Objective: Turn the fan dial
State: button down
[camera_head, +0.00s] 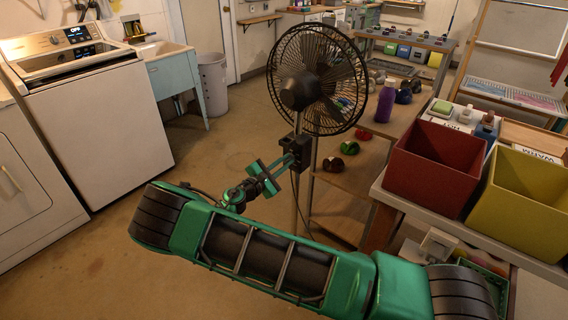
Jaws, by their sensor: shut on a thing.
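A black pedestal fan (300,90) with a wire cage stands near the middle of the head view. Its black control box (301,149) sits on the pole below the cage. My gripper (289,161) reaches the near left side of this box, with its green fingers pointing up and right at it. The fingers are shut on the fan dial. The dial itself is too small and covered by the fingers to make out, so its turned position cannot be told. My green and black arm crosses the lower part of the view.
A red bin (430,175) and a yellow bin (520,205) are at right. A washer (95,110) and a sink (165,55) are at left. Floor left of the fan is clear.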

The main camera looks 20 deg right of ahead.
jog(key=shift+m, duration=0.6)
jog(key=c, duration=1.8)
grip_release()
jog(key=shift+o, duration=0.2)
jog(key=shift+s+a, duration=0.1)
jog(key=v, duration=1)
jog(key=shift+a, duration=0.25)
jog(key=shift+s+f, duration=0.1)
